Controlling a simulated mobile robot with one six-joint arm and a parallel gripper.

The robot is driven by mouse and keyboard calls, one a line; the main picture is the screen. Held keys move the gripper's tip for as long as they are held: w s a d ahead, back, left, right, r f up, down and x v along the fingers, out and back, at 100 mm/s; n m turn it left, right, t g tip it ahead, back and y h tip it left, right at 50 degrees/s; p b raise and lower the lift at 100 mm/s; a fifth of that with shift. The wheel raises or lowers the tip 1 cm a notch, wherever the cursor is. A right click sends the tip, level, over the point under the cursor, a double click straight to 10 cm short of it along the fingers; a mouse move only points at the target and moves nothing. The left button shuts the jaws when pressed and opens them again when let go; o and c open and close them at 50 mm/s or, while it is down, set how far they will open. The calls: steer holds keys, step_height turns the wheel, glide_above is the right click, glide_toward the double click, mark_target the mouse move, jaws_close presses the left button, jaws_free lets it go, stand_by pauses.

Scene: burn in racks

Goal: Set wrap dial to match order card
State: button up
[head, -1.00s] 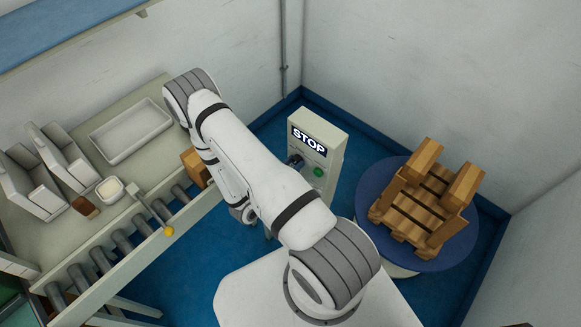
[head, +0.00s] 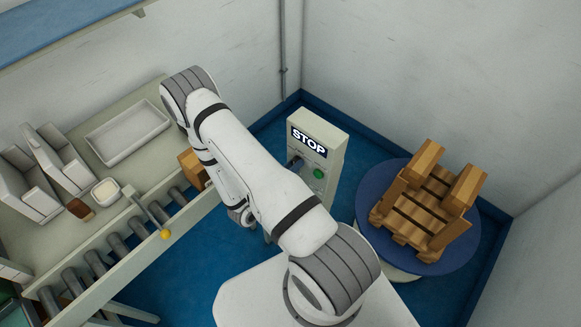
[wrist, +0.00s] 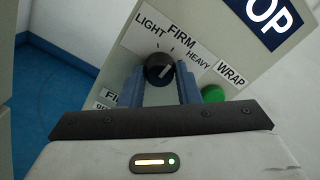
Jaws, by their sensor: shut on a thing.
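The wrap dial (wrist: 159,70) is a round black knob with a pale pointer line, on the pale control box (head: 327,150). LIGHT, FIRM and HEAVY are printed around it. The pointer leans up and right, roughly toward the FIRM tick; the exact setting is hard to tell. My gripper (wrist: 160,86) is shut on the dial, with one blue finger at each side. In the head view my arm hides most of the gripper.
A green button (wrist: 213,94) sits right of the dial, beside the WRAP label. A STOP sign (head: 309,142) tops the box. A blue turntable (head: 450,262) with a wooden pallet (head: 425,205) stands right. A roller conveyor (head: 120,246) and bench lie left.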

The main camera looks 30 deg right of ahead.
steer(key=shift+d, duration=0.1)
steer(key=o, duration=1)
steer(key=shift+b+v, duration=0.85)
steer(key=shift+v, duration=3.05)
